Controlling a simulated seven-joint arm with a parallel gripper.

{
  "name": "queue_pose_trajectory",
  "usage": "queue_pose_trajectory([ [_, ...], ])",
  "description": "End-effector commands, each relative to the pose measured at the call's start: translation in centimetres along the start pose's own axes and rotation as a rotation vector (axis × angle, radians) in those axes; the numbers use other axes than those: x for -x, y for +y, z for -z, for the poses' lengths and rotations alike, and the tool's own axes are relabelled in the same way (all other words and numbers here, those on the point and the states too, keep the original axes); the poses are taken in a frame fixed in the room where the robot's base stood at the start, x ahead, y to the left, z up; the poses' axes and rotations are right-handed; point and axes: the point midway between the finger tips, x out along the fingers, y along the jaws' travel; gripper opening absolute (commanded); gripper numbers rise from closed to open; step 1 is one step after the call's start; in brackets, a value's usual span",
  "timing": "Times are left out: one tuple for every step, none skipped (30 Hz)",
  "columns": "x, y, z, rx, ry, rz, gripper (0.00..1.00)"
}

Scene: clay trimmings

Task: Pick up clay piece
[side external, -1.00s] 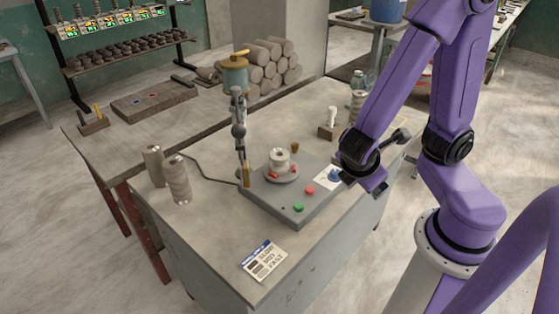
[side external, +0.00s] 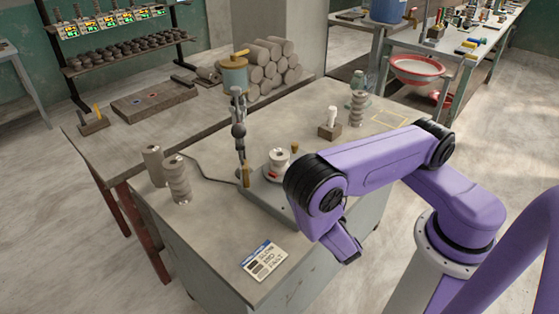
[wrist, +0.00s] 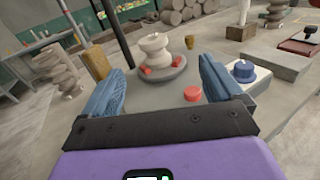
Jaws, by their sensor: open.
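Two small red clay pieces lie on a grey round turntable (wrist: 168,76) beside a pale spool-shaped piece (wrist: 154,48). In the wrist view, one red piece (wrist: 146,71) is at the near left of the spool and the other red piece (wrist: 179,60) is at its right. One red piece (side external: 272,174) also shows in the side view, next to the spool (side external: 279,158). My gripper (wrist: 160,72) is open and empty, its blue fingers spread to either side of the turntable, which appears beyond them. In the side view, my arm hides the fingers.
A red button (wrist: 192,94) and a blue knob (wrist: 243,70) are on the grey machine's top near the right finger. A tan upright block (wrist: 95,60) stands left of the turntable. Ridged columns (side external: 178,180) and a printed card (side external: 264,260) are on the table's left and front.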

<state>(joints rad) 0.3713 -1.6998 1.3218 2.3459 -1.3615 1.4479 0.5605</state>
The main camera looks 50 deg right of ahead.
Motion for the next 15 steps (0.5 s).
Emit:
queue_pose_trajectory([
  [0.0,0.1,0.6,0.022,-0.003,-0.03,0.93],
  [-0.1,0.2,0.8,0.029,-0.003,-0.044,0.93],
  [-0.1,0.3,1.0,0.038,-0.002,-0.058,0.93],
  [-0.1,0.3,1.2,0.042,-0.001,-0.066,0.93],
  [-0.1,0.4,1.3,0.045,-0.001,-0.071,0.93],
  [-0.3,0.4,1.4,0.047,-0.001,-0.075,0.93],
  [-0.5,0.4,1.4,0.048,0.0,-0.077,0.93],
  [-0.7,0.5,1.4,0.048,0.0,-0.076,0.93],
  [-1.2,0.4,1.4,0.047,0.001,-0.073,0.93],
  [-1.6,0.4,1.4,0.046,0.0,-0.072,0.93],
  [-2.0,0.5,1.4,0.045,0.001,-0.071,0.93],
  [-2.7,0.4,1.3,0.045,-0.001,-0.07,0.93],
  [-3.2,0.5,1.4,0.045,0.0,-0.069,0.93],
  [-3.6,0.5,1.4,0.044,0.0,-0.068,0.93],
  [-4.3,0.6,1.4,0.044,0.001,-0.068,0.93],
])
